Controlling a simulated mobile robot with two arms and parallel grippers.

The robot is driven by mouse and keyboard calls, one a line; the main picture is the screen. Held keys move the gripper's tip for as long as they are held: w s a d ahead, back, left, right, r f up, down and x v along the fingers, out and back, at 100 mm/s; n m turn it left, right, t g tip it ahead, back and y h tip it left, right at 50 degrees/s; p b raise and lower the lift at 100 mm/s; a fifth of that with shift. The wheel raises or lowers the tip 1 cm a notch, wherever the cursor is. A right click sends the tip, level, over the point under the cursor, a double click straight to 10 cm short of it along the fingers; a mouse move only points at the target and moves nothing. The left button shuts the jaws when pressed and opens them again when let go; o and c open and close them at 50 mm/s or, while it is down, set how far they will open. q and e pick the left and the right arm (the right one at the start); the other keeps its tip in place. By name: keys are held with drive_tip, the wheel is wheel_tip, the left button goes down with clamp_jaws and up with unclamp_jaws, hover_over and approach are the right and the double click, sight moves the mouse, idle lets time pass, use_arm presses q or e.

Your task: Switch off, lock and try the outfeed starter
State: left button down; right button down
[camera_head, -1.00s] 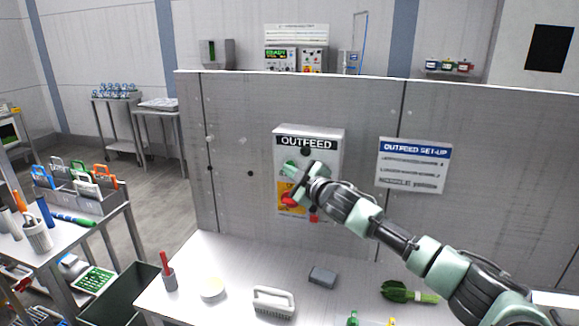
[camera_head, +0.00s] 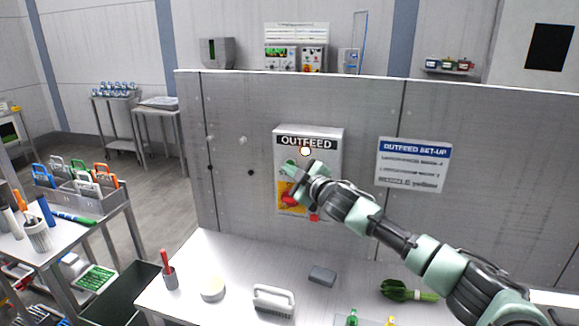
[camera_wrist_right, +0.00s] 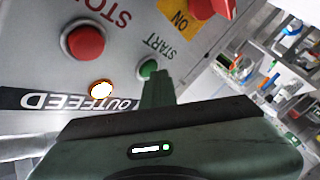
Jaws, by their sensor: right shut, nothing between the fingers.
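The outfeed starter (camera_head: 334,160) is a grey box on the steel panel, lettered OUTFEED. Its lamp (camera_head: 305,151) glows, also in the wrist view (camera_wrist_right: 102,89). A red switch handle (camera_head: 289,201) sits on a yellow plate low on the box; the wrist view shows part of the handle (camera_wrist_right: 215,6) beside the word ON. My right gripper (camera_head: 291,169) is shut and empty, its fingertips (camera_wrist_right: 156,76) at the green START button (camera_wrist_right: 148,68); whether they touch it is unclear. The red STOP button (camera_wrist_right: 85,42) is clear of the fingers. My left gripper is out of view.
An OUTFEED SET-UP sign (camera_head: 412,165) hangs right of the box. The bench (camera_head: 235,263) below holds a white brush (camera_head: 273,301), a grey block (camera_head: 322,276), a round pale tub (camera_head: 212,289) and greens (camera_head: 402,290). A caddy (camera_head: 88,202) with coloured loops stands at left.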

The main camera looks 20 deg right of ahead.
drive_tip(key=shift+s+a, duration=0.3)
drive_tip(key=shift+s, duration=0.25)
drive_tip(key=shift+a, duration=0.1)
drive_tip(key=s+a, duration=0.1)
drive_tip(key=s, duration=0.1)
drive_tip(key=s+a, duration=0.1)
drive_tip(key=s, duration=0.1)
drive_tip(key=shift+a, duration=0.35)
idle(0.4)
